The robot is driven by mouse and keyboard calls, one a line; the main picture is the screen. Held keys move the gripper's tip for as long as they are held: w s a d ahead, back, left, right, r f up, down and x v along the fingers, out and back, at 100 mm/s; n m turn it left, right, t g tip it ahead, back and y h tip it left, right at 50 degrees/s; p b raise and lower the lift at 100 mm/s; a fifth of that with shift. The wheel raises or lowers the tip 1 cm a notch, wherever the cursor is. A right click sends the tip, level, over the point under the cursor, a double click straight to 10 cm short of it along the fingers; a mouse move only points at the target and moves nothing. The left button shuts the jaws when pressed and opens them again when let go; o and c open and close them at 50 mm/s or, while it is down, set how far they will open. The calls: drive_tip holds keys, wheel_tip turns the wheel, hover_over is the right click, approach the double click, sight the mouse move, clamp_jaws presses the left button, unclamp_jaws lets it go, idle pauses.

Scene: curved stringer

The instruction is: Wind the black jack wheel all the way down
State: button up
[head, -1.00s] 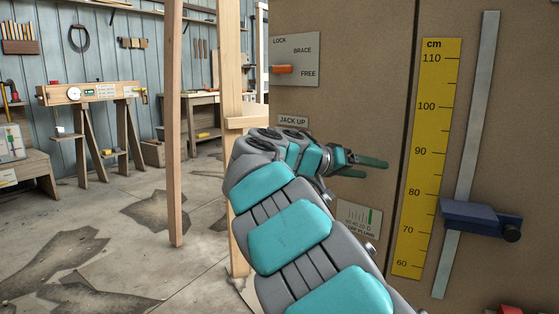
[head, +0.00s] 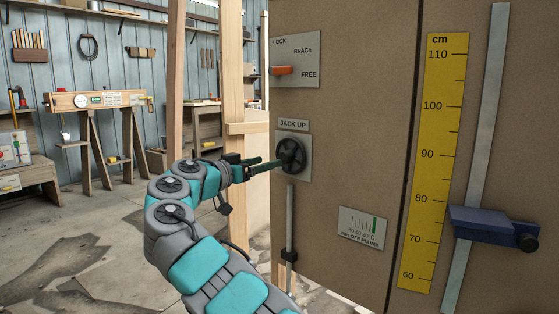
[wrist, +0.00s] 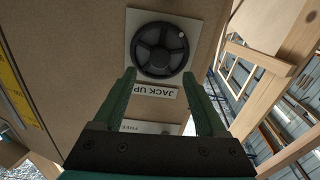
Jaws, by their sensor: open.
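The black jack wheel (head: 291,154) is a spoked disc on a pale plate under the JACK UP label (head: 293,125), on the brown panel. In the wrist view the wheel (wrist: 160,50) lies ahead, just beyond the fingertips, with a small light knob near its upper right rim. My gripper (head: 277,164) points at the wheel from the left in the head view. In the wrist view its two green fingers (wrist: 160,76) are spread apart with nothing between them. The fingertips look close to the wheel; I cannot tell whether they touch it.
An orange lever (head: 283,71) sits on the LOCK/BRACE/FREE plate above. A vertical rod (head: 290,220) is below the wheel. A yellow cm scale (head: 432,165) and a blue slider (head: 492,226) are at right. A wooden post (head: 235,60) stands left of the panel.

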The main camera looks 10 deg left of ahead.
sight(283, 158)
drive_tip(key=x, duration=0.6)
drive_tip(key=shift+w, duration=0.1)
clamp_jaws()
idle(0.4)
